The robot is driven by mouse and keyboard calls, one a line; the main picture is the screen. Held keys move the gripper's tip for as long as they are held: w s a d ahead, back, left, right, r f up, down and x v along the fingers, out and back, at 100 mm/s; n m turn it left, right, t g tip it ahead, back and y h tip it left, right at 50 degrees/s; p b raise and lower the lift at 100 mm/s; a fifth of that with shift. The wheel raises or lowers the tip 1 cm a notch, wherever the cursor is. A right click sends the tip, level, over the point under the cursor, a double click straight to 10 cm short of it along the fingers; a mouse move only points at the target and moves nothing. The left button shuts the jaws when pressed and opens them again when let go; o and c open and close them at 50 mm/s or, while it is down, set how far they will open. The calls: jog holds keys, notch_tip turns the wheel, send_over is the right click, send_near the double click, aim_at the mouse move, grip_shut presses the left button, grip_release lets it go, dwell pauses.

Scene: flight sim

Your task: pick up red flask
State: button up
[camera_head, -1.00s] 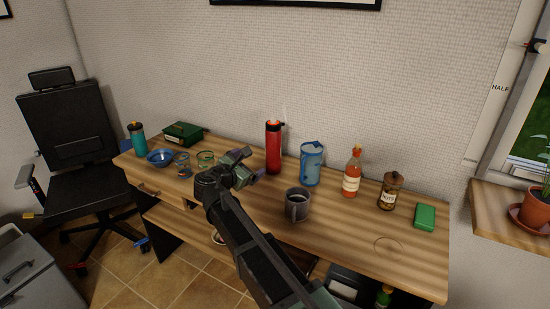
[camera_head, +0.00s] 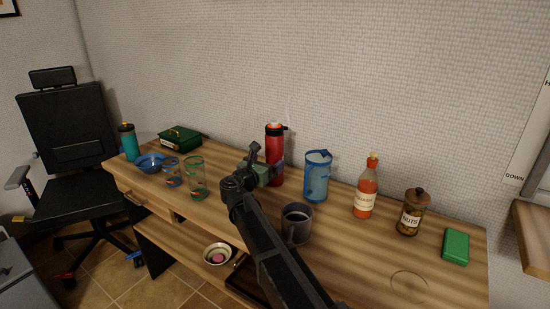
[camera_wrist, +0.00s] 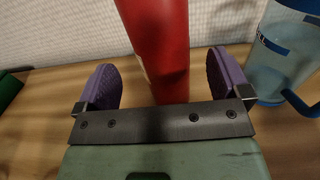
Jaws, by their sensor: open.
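The red flask (camera_head: 274,152) stands upright on the wooden table near the wall. It also shows in the wrist view (camera_wrist: 160,45), rising between the two purple finger pads. My gripper (camera_head: 268,168) is open, at the lower part of the flask, with one pad on each side. In the wrist view the gripper (camera_wrist: 165,88) shows a visible gap between each pad and the flask. The flask's base is hidden behind the gripper.
A blue pitcher (camera_head: 316,176) stands close to the right of the flask. A dark mug (camera_head: 297,223) stands right beside my arm. An orange sauce bottle (camera_head: 366,190) and nuts jar (camera_head: 411,212) are further right. Glasses (camera_head: 195,178) and a green box (camera_head: 180,138) are to the left.

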aim_at(275, 157)
jog(key=x, duration=0.5)
jog(key=shift+w+d+f, duration=0.15)
jog(key=shift+f, duration=0.05)
jog(key=c, duration=1.4)
jog(key=shift+r, duration=0.1)
notch_tip(275, 157, up, 20)
jog(key=p, duration=1.9)
jog(key=shift+p, duration=0.35)
